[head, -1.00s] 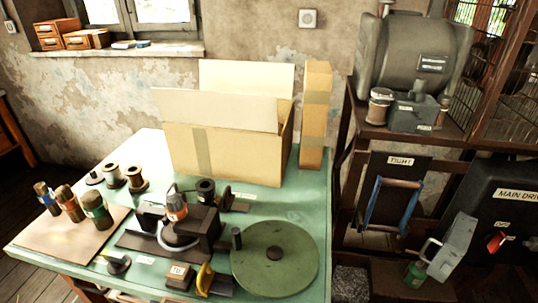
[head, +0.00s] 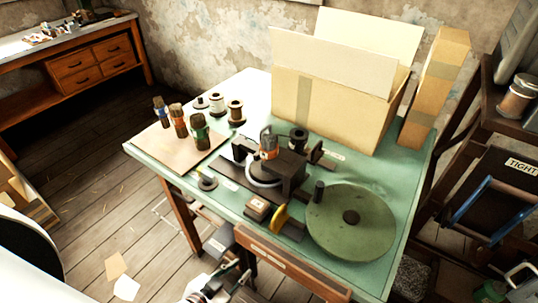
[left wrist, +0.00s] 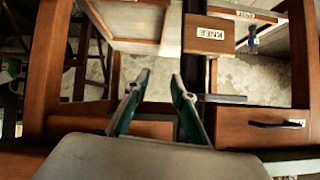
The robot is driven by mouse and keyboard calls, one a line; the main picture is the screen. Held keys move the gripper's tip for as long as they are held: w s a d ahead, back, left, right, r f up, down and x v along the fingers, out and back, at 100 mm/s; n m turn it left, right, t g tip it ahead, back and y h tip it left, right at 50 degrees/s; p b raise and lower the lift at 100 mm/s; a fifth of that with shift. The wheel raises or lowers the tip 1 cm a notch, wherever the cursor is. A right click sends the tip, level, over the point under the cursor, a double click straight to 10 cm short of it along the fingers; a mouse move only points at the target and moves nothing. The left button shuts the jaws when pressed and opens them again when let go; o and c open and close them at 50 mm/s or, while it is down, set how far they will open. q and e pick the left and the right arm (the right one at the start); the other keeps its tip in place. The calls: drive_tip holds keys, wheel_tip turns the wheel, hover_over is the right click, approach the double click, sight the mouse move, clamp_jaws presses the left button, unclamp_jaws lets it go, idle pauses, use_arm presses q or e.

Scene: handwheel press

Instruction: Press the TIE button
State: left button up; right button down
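A small brown box (head: 258,207) with a pale label on top sits near the front edge of the green table, left of a yellow lever. It may be the TIE button; its lettering is too small to read. My left gripper (head: 240,272) is low at the bottom of the head view, in front of and below the table edge, apart from the box. In the left wrist view my left gripper (left wrist: 160,78) has its two fingers apart with nothing between them. The box cannot be made out there. My right gripper is not in view.
The green table (head: 390,250) carries a turntable disc (head: 340,232), a clamp device, spools and a cardboard box (head: 320,110). A wooden block labelled KNEE (left wrist: 209,35) is ahead of the left gripper. The yellow lever (head: 279,218) is close beside the brown box.

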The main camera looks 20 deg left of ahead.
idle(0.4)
use_arm(q)
clamp_jaws()
idle(1.1)
